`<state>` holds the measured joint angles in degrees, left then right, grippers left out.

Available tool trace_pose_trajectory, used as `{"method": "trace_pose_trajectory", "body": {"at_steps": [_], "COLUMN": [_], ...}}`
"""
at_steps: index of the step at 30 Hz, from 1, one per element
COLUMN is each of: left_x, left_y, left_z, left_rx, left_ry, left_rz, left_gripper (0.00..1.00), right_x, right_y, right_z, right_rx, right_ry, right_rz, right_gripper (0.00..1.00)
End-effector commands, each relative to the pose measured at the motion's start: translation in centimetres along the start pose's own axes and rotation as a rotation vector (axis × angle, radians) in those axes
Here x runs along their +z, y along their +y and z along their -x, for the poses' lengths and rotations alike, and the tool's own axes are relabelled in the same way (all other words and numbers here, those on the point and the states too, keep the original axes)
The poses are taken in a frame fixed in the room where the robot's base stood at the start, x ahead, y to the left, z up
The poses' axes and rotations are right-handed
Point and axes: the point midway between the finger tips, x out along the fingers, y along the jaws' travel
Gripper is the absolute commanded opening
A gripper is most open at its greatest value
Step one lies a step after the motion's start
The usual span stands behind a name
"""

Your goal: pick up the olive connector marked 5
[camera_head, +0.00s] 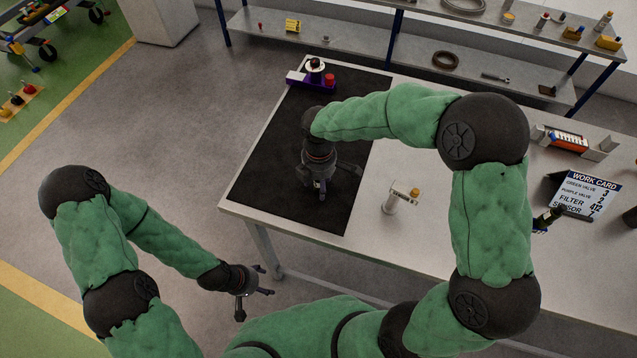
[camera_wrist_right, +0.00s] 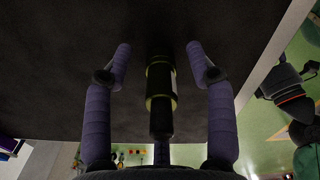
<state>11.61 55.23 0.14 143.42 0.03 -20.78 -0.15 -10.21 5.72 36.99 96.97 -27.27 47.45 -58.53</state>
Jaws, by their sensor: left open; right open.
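The olive connector (camera_wrist_right: 161,95) shows in the right wrist view as a dark cylinder with olive-green rings, over the black mat (camera_head: 270,160). It lies between the two spread fingers of my right gripper (camera_wrist_right: 159,62), with a visible gap on each side. No mark 5 can be read on it. In the head view my right gripper (camera_head: 325,182) points down over the mat and mostly hides the connector. My right gripper is open. My left gripper (camera_head: 257,288) is open and empty, off the table's front left side.
A purple fixture (camera_head: 312,76) stands at the mat's far end. A work card (camera_head: 582,193) and a grey holder (camera_head: 574,141) are further right. A shelf (camera_head: 350,40) runs behind the table.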

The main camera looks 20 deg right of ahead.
Motion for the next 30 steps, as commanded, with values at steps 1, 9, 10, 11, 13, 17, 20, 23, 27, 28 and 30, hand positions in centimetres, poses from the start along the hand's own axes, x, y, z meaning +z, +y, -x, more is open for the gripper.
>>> {"method": "trace_pose_trajectory", "body": {"at_steps": [1,9,10,11,13,17,20,23,27,28,30], "left_x": [0.0,0.0,0.0,0.0,0.0,0.0,0.0,0.0,0.0,0.0,0.0], "left_y": [0.0,0.0,0.0,0.0,0.0,0.0,0.0,0.1,0.2,0.3,0.4], "left_z": [0.1,0.1,0.1,0.1,0.1,0.1,0.1,0.2,0.6,0.7,1.0], "left_rx": [0.0,0.0,0.0,0.0,0.0,0.0,0.0,0.0,0.0,0.0,0.0], "left_ry": [0.0,0.0,0.0,0.0,0.0,0.0,0.0,0.0,0.0,0.0,0.0], "left_rz": [0.0,0.0,0.0,0.0,0.0,0.0,0.0,0.0,0.0,0.0,0.0], "left_gripper": [0.67,0.67,0.67,0.67,0.67,0.67,0.67,0.67,0.67,0.67,0.67], "right_x": [0.0,0.0,0.0,0.0,0.0,0.0,0.0,0.0,0.0,0.0,0.0], "right_y": [0.0,0.0,0.0,0.0,0.0,0.0,0.0,0.1,0.1,0.1,0.1], "right_z": [0.1,0.1,0.1,0.1,0.1,0.1,0.2,0.6,1.8,2.1,3.1], "right_rx": [0.001,0.001,0.001,0.001,0.001,0.001,0.001,0.002,0.003,0.003,0.004], "right_ry": [0.0,0.0,0.0,0.0,0.0,0.0,0.0,0.0,0.001,0.001,0.001], "right_rz": [0.0,0.0,0.0,0.0,0.0,0.0,0.0,-0.001,-0.001,-0.001,-0.001], "right_gripper": [0.56,0.03,0.0,0.0,0.0,0.0,0.0,0.0,0.0,0.0,0.0]}}
